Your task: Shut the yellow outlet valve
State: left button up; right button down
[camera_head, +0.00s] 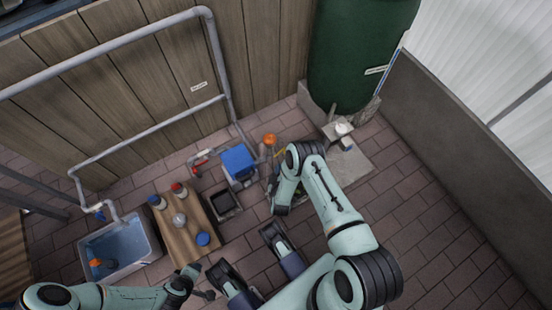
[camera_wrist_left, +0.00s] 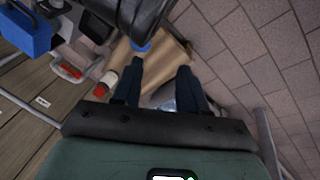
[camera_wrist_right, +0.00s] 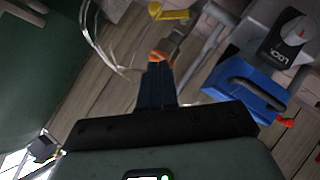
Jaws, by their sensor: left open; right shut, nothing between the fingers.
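The yellow valve handle (camera_wrist_right: 168,13) shows at the top of the right wrist view, beyond my fingertips. In the head view a small yellow piece (camera_head: 279,153) shows beside my right wrist, partly hidden by it. My right gripper (camera_wrist_right: 158,66) is shut and empty. Its tips overlap the lower edge of an orange knob (camera_wrist_right: 160,56) in that view; I cannot tell whether they touch. The orange knob also shows in the head view (camera_head: 269,139). My left gripper (camera_wrist_left: 160,68) is open and empty, above the wooden table with the bottles.
A blue box-shaped part (camera_head: 238,161) stands left of the valve area. A wooden table (camera_head: 178,239) carries several bottles and a blue lid. A water basin (camera_head: 120,246) is at the left. A green tank (camera_head: 358,50) stands at the back. Brick floor (camera_head: 430,225) at the right is clear.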

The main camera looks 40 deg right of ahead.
pick_arm(q)
jog(key=s+a+f+g+b, duration=0.1)
jog(key=s+f+g+b, duration=0.3)
jog(key=s, duration=0.8)
jog(key=shift+a+f+n+g+b, duration=0.35)
jog(key=shift+f+b, duration=0.7)
jog(key=shift+f, duration=1.2)
pick_arm(e)
jog(key=s+d+f+x, duration=0.1)
jog(key=s+x, duration=0.1)
jog(key=x, duration=1)
jog(key=shift+w+d+f, duration=0.25)
jog(key=shift+d+f, duration=0.1)
jog(key=shift+f, duration=0.2)
pick_arm(q)
jog(key=shift+s+d, duration=0.1)
jog(key=shift+d, duration=0.05)
pick_arm(e)
jog(key=shift+w, duration=0.1)
